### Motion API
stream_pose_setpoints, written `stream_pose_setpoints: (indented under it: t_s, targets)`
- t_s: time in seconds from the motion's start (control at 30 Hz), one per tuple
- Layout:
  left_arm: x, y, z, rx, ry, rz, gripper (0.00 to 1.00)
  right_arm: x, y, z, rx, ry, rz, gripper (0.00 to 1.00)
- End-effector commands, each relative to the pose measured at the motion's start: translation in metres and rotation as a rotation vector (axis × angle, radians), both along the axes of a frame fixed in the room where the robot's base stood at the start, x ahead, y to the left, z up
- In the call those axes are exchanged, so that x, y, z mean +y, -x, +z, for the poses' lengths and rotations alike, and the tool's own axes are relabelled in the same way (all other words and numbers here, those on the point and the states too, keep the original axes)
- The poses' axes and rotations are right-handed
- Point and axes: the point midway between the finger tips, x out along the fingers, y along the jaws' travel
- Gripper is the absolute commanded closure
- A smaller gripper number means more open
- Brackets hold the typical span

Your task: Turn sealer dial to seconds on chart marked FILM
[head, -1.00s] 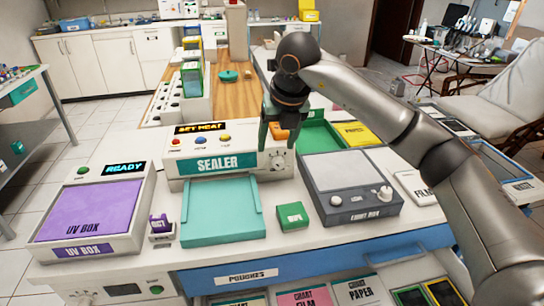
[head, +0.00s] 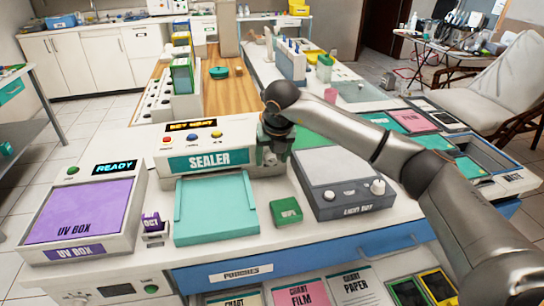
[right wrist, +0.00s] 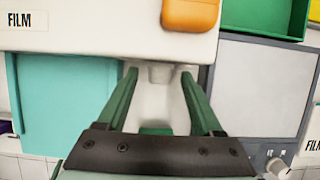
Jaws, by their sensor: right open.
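The white sealer (head: 233,135) stands mid-counter with a teal SEALER label and a lit display reading SET HEAT. My right gripper (head: 268,157) is at the right end of its front face, where it hides the dial in the head view. In the right wrist view my right gripper (right wrist: 158,77) is open, its two green fingers either side of a small pale knob-like part (right wrist: 160,73), seemingly the dial. Contact cannot be told. The dial's setting is not readable. A pink CHART FILM card (head: 303,294) lies in the open drawer below; its seconds are unreadable. My left gripper is not in view.
The teal sealer tray (head: 217,208) lies in front of the sealer. A small green box (head: 286,212) and the grey light box (head: 343,183) are close on the right. The purple UV box (head: 85,208) is left. An orange part (right wrist: 190,14) tops the sealer.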

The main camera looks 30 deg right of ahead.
Motion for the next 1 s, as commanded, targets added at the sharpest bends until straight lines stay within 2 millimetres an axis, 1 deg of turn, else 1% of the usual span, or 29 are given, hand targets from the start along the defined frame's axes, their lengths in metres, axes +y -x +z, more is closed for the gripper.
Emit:
stream_pose_setpoints:
  t_s: [0.27,0.83,0.87,1.0]
  targets:
    - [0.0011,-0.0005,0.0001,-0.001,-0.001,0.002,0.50,0.0002,-0.0005,-0.0010,0.000,0.000,0.001,0.33]
    - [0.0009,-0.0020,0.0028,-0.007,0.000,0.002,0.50,0.0002,-0.0004,-0.0006,-0.001,0.000,0.001,0.97]
    - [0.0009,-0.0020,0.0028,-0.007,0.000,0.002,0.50,0.0002,-0.0004,-0.0006,-0.001,0.000,0.001,1.00]
    - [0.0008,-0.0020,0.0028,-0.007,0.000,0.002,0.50,0.0002,-0.0004,-0.0005,-0.001,0.000,0.001,1.00]
